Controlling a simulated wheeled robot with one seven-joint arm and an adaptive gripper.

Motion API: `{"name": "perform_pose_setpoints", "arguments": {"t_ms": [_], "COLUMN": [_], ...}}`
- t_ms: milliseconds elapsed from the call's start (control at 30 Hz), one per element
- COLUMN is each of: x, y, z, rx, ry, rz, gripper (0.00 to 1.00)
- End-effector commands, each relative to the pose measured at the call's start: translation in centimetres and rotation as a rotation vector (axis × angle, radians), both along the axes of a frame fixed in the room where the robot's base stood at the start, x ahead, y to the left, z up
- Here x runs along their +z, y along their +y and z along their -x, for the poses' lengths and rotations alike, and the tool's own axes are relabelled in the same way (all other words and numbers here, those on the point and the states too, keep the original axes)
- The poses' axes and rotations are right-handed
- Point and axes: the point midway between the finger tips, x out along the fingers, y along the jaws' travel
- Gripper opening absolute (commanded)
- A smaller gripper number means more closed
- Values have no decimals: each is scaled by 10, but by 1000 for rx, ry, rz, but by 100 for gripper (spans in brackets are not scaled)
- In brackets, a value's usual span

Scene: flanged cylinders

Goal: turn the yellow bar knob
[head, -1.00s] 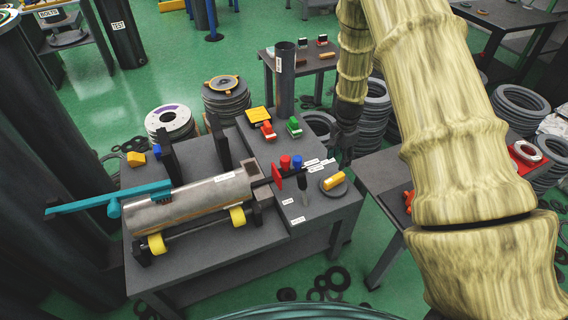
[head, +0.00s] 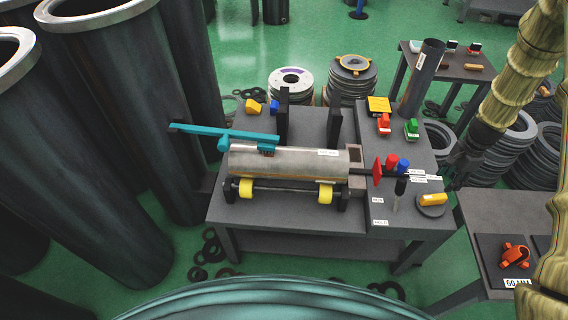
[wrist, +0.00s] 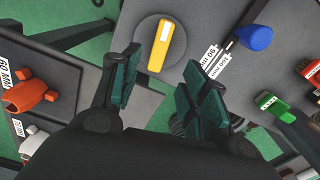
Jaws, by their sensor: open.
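The yellow bar knob (head: 433,199) sits on a round grey disc (head: 431,211) at the right front corner of the grey workbench. In the wrist view the yellow bar knob (wrist: 161,46) lies ahead of my gripper, upper middle, with a white mark at its top end. My gripper (wrist: 155,75) is open and empty, its two dark green finger pads apart, with the knob beyond them and not touched. In the head view my gripper (head: 463,158) is partly seen at the right, beyond the bench's right edge.
A metal cylinder (head: 285,163) lies on yellow rollers (head: 246,188), under a teal arm (head: 225,134). Red and blue knobs (head: 403,165) and a black upright handle (head: 400,188) stand close to the yellow knob. A side table (head: 482,218) with an orange part (head: 515,256) is at right.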

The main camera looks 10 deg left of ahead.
Motion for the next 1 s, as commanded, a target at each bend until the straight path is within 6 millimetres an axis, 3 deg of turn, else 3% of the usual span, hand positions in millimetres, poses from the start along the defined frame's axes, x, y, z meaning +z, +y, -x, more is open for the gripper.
{"name": "perform_pose_setpoints", "arguments": {"t_ms": [467,667,1000], "x": [-1,-6,-12], "y": [1,4,7], "z": [2,10,19], "rx": [69,440,1265], "ry": [6,31,43], "rz": [-4,-26,-71], "gripper": [45,45,45]}}
